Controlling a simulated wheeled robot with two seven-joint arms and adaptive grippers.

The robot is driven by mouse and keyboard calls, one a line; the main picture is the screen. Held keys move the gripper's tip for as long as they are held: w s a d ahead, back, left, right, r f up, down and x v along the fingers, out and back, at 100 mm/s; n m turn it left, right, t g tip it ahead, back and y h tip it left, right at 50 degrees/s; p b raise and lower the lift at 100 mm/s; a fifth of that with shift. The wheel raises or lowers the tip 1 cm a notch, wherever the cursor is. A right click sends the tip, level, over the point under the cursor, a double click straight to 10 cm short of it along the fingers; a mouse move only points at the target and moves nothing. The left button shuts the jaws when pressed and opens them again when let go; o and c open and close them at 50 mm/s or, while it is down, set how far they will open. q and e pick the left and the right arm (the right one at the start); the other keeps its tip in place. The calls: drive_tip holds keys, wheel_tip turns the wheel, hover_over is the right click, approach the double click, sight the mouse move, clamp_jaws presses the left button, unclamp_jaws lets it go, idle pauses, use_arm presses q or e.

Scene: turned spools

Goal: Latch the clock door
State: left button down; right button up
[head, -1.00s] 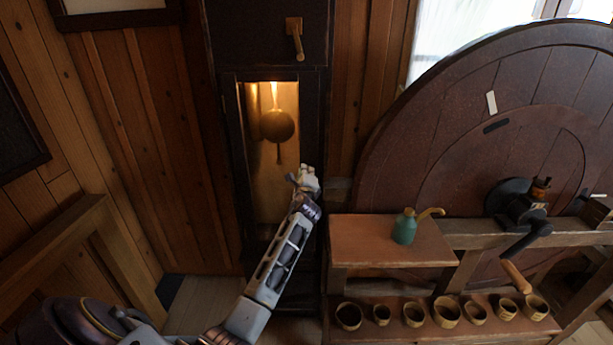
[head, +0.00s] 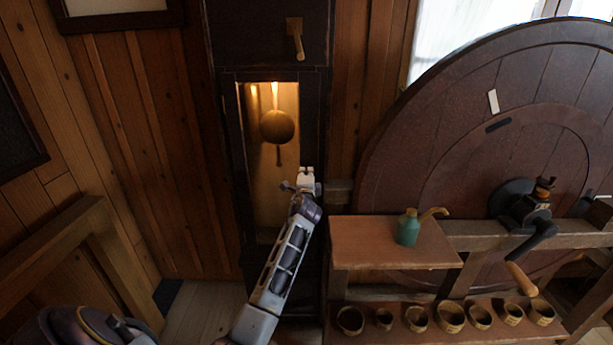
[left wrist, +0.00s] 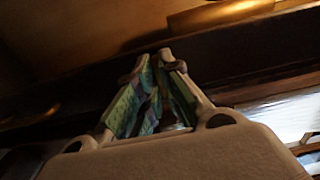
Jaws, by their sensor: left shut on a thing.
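The dark clock case (head: 268,50) stands upright against the wood wall. Its tall narrow window (head: 268,195) glows, with a round brass pendulum (head: 277,127) inside. A brass handle (head: 295,40) sits on the dark panel above the window. My left gripper (head: 306,173) is at the window's lower right edge, its fingers shut on a small part of the clock door that they hide. In the left wrist view my fingers (left wrist: 161,62) nearly meet in front of a dark bar (left wrist: 90,90); what lies between them is too dark to tell. My right gripper is not in view.
A wooden bench (head: 395,240) stands right of the clock, bearing a teal oil can (head: 408,228). Several small wooden cups (head: 450,316) line its lower shelf. A large round wheel (head: 400,150) and a crank (head: 535,225) fill the right. A wooden rail (head: 50,225) is at left.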

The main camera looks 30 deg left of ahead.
use_arm(q)
drive_tip(key=c, duration=1.6)
unclamp_jaws()
drive_tip(key=shift+s, duration=0.15)
drive_tip(key=v, duration=1.1)
drive_tip(key=shift+s+d, duration=0.3)
drive_tip(key=shift+f, duration=0.15)
